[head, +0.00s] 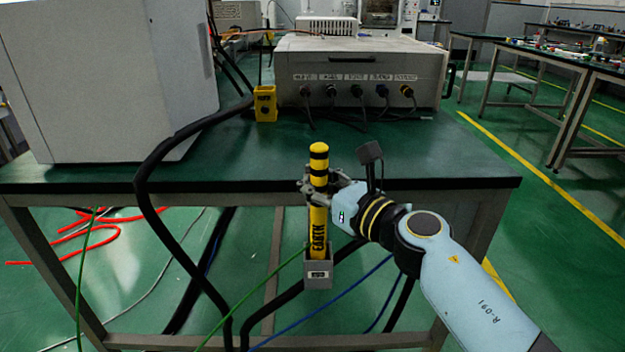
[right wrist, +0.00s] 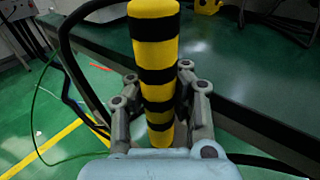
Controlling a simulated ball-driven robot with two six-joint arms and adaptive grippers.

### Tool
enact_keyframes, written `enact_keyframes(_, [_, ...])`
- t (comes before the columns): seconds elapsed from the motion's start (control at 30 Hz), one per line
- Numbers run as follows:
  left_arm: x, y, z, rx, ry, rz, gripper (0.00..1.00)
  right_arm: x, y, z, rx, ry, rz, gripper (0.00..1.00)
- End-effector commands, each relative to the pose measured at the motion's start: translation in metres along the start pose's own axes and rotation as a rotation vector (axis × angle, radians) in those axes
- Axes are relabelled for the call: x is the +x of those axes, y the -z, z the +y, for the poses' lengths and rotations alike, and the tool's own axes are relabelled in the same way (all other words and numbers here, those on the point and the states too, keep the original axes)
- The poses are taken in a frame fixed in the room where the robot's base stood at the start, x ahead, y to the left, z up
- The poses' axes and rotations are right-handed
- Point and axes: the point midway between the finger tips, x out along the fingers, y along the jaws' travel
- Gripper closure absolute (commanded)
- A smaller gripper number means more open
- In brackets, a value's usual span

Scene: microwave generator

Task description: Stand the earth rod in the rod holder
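The earth rod (head: 318,222) is a thick yellow and black striped rod marked with dark lettering. It stands upright in front of the table's front edge. Its lower end meets the open top of the small grey rod holder (head: 318,275) and appears to go inside; how deep it sits is hidden. My right gripper (head: 320,184) reaches in from the right, with its fingers around the rod's upper part. In the right wrist view, the fingers (right wrist: 157,76) close in on both sides of the striped rod (right wrist: 155,50). My left gripper is not in view.
A green-topped table (head: 240,150) carries a grey generator box (head: 360,75), a large white cabinet (head: 110,80) and a yellow block (head: 265,104). A thick black cable (head: 150,185) hangs over the front edge. Green and blue wires run below. The right aisle is clear.

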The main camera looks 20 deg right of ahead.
Motion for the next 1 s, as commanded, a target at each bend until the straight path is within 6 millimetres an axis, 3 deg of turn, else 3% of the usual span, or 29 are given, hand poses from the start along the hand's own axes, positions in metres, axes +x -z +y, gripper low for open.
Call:
enact_keyframes(0.2, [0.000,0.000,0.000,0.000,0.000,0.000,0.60,0.000,-0.001,0.000,0.000,0.000,-0.002,1.00])
enact_keyframes(0.5, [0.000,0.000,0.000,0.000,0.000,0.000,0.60,0.000,-0.001,0.000,0.000,0.000,-0.001,0.61])
enact_keyframes(0.8, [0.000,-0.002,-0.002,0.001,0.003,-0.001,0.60,-0.003,0.001,0.000,0.000,0.000,0.001,0.61])
enact_keyframes(1.0, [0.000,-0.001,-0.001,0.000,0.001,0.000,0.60,-0.033,0.001,0.000,-0.001,0.000,0.003,0.61])
